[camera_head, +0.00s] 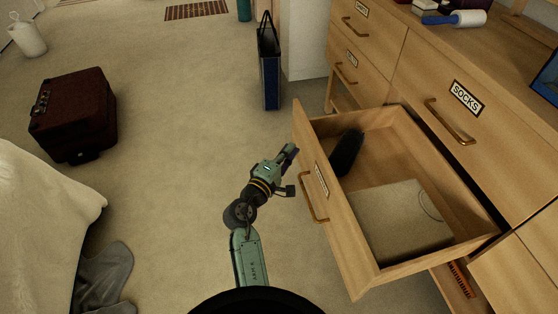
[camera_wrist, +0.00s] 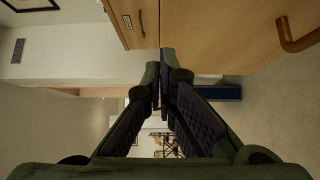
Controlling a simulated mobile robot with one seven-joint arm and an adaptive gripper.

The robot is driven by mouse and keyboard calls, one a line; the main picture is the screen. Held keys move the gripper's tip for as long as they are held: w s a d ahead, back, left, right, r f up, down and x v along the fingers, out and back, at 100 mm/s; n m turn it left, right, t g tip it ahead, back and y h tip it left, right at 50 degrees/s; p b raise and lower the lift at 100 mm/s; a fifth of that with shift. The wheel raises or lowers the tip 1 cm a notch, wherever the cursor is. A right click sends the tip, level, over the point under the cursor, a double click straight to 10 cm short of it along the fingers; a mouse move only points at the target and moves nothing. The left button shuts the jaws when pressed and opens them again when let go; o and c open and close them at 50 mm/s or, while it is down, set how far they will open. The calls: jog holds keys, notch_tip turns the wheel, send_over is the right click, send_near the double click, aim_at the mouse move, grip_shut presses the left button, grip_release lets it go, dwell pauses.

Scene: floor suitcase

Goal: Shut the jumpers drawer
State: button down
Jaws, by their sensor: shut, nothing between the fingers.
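A wooden drawer (camera_head: 375,281) stands pulled out of the dresser in the head view. Its front has a brass handle (camera_head: 313,199) and a label (camera_head: 321,181) too small to read. Inside lie a dark fuzzy item (camera_head: 346,152) and a flat pale item (camera_head: 400,220). My gripper (camera_head: 291,170) is just left of the drawer front, near its far half, with the fingers shut and empty. In the wrist view my gripper (camera_wrist: 163,75) is shut near a wooden panel (camera_wrist: 220,32). A brass handle (camera_wrist: 298,37) shows at upper right. I cannot tell whether the fingers touch the wood.
The dresser has a drawer labelled socks (camera_head: 466,98) above the open one. A dark tall bag (camera_head: 270,70) stands on the floor beyond. A dark red suitcase (camera_head: 73,115) and a pale draped bed (camera_head: 40,220) are at left. The carpet between is clear.

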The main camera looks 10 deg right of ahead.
aim_at(311, 137)
jog(key=shift+w+d+p, duration=0.2)
jog(key=shift+d+p, duration=0.3)
jog(key=shift+d, duration=1.6)
